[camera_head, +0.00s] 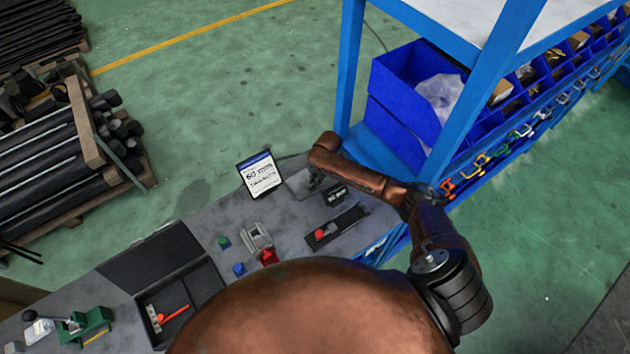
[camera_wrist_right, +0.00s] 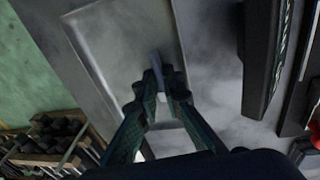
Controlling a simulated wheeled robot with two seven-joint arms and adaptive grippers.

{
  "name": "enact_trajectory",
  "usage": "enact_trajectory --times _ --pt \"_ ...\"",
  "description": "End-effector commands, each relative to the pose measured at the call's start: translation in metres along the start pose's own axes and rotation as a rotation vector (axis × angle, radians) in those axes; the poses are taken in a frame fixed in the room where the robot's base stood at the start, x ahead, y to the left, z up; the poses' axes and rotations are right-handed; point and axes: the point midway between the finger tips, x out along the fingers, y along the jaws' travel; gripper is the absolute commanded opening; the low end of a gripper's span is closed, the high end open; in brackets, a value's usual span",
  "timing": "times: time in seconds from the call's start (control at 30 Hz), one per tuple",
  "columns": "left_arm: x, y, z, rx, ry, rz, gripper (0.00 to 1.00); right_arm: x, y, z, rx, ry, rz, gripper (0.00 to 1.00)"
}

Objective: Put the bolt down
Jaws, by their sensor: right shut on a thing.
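My right gripper (camera_head: 315,181) is over the far end of the grey bench, above a flat grey plate (camera_head: 297,184). In the right wrist view, the fingers (camera_wrist_right: 164,82) are close together on a small grey piece, which I take for the bolt (camera_wrist_right: 157,61). It sticks out past the fingertips over the plate (camera_wrist_right: 108,38). I cannot tell whether the bolt touches the plate. In the head view the bolt is too small to make out. My left gripper is not in view.
A small black box (camera_head: 336,196) stands right of the plate, near a black tray (camera_head: 339,228). A white sign (camera_head: 260,174) stands behind. Several small coloured blocks, including a red one (camera_head: 268,257), lie nearer. A blue shelf (camera_head: 349,65) rises at the right.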

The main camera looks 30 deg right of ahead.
Motion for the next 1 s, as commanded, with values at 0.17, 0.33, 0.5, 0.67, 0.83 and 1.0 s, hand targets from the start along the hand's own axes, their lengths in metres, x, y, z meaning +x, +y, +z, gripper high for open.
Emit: enact_trajectory --times 0.17,0.33,0.5,0.67,0.83,1.0 --pt "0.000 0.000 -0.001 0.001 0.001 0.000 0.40 0.001 0.000 0.000 -0.001 0.000 0.002 0.00" --pt "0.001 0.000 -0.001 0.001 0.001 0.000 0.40 0.003 0.000 0.000 0.000 0.000 0.001 0.00" --pt "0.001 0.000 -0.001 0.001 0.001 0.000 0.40 0.003 0.000 0.000 0.000 0.000 0.001 0.15" --pt "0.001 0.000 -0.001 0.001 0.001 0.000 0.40 0.003 0.000 0.000 0.000 0.000 0.001 0.15" --pt "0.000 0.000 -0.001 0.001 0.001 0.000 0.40 -0.003 0.001 0.001 0.000 0.000 0.002 0.15" --pt "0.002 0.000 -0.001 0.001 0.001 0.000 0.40 -0.028 0.001 0.001 -0.002 0.000 0.005 0.15"
